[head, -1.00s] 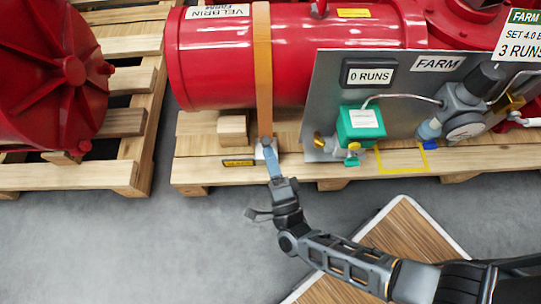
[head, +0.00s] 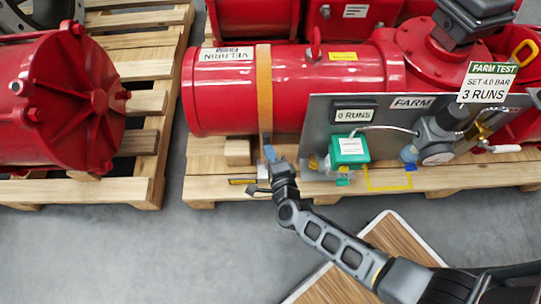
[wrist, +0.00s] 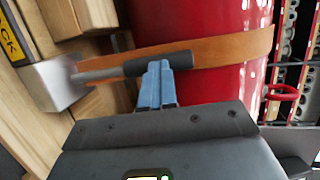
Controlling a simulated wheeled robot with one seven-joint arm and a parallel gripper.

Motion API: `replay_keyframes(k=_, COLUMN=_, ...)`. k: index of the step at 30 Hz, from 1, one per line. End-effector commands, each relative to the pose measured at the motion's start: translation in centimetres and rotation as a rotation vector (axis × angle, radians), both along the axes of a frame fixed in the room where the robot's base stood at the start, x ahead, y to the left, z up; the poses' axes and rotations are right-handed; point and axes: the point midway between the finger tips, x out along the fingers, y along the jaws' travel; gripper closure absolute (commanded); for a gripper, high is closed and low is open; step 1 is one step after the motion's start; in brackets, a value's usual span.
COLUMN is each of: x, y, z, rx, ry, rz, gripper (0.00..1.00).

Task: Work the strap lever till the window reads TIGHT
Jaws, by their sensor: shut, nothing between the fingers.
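An orange strap (head: 264,85) runs over the red cylinder (head: 225,100); it also shows in the wrist view (wrist: 225,52). The strap lever, a metal rod with a dark grip (wrist: 140,67), lies across the wrist view from a pale metal bracket (wrist: 50,82). My gripper (head: 270,154) is at the strap's lower end. Its blue fingers (wrist: 158,70) are shut with nothing between them, right at the dark grip; I cannot tell whether they touch it. The black and yellow window (wrist: 10,38) is cut off, showing only "CK". In the head view the window (head: 242,182) is too small to read.
A grey panel (head: 310,125) with a "0 RUNS" display (head: 354,115) and a green box (head: 349,150) stands right of my gripper. Wooden blocks (head: 237,152) sit left of the strap.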

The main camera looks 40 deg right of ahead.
Motion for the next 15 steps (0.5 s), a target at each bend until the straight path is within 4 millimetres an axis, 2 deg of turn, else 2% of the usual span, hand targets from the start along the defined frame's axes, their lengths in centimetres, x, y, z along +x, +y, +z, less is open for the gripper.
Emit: replay_keyframes(k=15, x=1.6, y=-1.1, z=0.1, rx=-0.005, ry=-0.009, rz=-0.003, gripper=1.00)
